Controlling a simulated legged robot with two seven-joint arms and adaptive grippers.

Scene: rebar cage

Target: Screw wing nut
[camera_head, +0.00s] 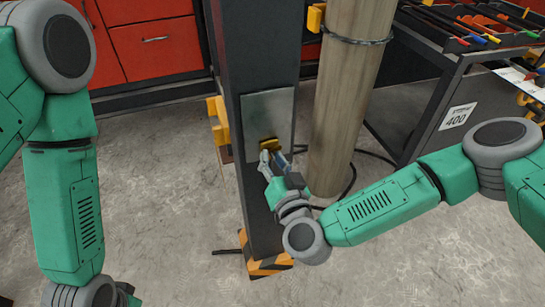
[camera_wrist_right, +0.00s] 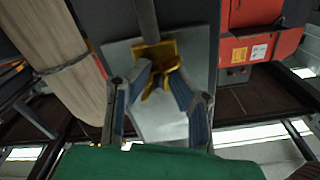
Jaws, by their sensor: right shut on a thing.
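The yellow wing nut (camera_head: 268,144) sits against a grey metal plate (camera_head: 255,106) on the face of a dark upright post (camera_head: 257,52). My right gripper (camera_head: 270,158) reaches it from the lower right, with its fingers at the nut. In the right wrist view the wing nut (camera_wrist_right: 157,58) lies between the two fingers of the right gripper (camera_wrist_right: 162,77), which are shut on it. A grey rod (camera_wrist_right: 147,20) runs up from the nut. My left arm hangs at the left of the head view; its gripper is out of frame.
A wooden pole (camera_head: 347,95) with a dark band stands just right of the post. A black cable lies on the floor around it. A dark cart (camera_head: 430,95) with tools is at the upper right, red cabinets (camera_head: 152,48) behind. The floor at left is clear.

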